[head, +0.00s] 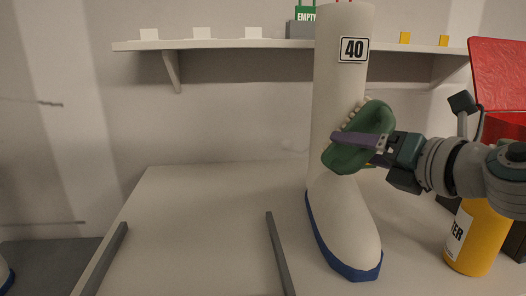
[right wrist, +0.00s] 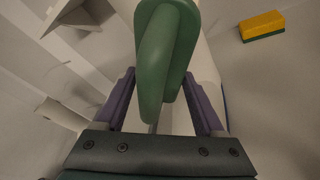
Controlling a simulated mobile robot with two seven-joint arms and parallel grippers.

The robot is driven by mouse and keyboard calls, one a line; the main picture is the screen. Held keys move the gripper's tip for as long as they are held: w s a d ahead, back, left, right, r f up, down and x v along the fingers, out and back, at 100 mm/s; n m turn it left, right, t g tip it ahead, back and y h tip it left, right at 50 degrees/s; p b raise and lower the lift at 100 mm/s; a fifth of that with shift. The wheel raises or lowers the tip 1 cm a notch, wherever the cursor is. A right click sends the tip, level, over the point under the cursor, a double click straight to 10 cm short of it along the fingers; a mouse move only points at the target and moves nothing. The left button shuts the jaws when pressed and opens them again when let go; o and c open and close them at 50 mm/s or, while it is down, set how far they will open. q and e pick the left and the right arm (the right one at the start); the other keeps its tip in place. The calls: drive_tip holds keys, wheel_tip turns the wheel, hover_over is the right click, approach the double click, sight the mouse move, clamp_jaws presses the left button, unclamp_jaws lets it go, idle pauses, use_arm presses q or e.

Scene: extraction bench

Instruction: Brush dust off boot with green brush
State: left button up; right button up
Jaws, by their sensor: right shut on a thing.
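The white boot (head: 340,210) with a blue sole stands upright on the bench and carries a "40" label on its shaft. The green brush (head: 345,157) is at the boot's lower shaft, with pale bristles along its upper left edge, close to or touching the shaft. My right gripper (head: 362,142) is shut on the brush. In the right wrist view the brush (right wrist: 165,55) sits between the purple fingers, with part of the boot (right wrist: 203,75) behind it. I cannot make out dust on the boot. My left gripper is not in view.
An orange bottle (head: 475,238) and a red container (head: 497,85) stand at the right. Grey rails (head: 280,252) lie on the bench (head: 195,215), which is clear left of the boot. A shelf (head: 230,44) runs behind. A yellow and green block (right wrist: 262,25) shows in the wrist view.

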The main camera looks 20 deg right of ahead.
sight(335, 147)
drive_tip(key=shift+s+d, duration=0.15)
drive_tip(key=shift+d, duration=0.35)
drive_tip(key=shift+a+r, duration=0.2)
drive_tip(key=shift+a, duration=0.1)
drive_tip(key=shift+w+a+p, duration=0.35)
drive_tip(key=shift+a+p, duration=0.55)
drive_tip(key=shift+w+a+p, duration=0.25)
drive_tip(key=shift+a+p, duration=0.05)
drive_tip(key=shift+a, duration=0.4)
drive_tip(key=shift+f, duration=0.1)
drive_tip(key=shift+s, duration=0.1)
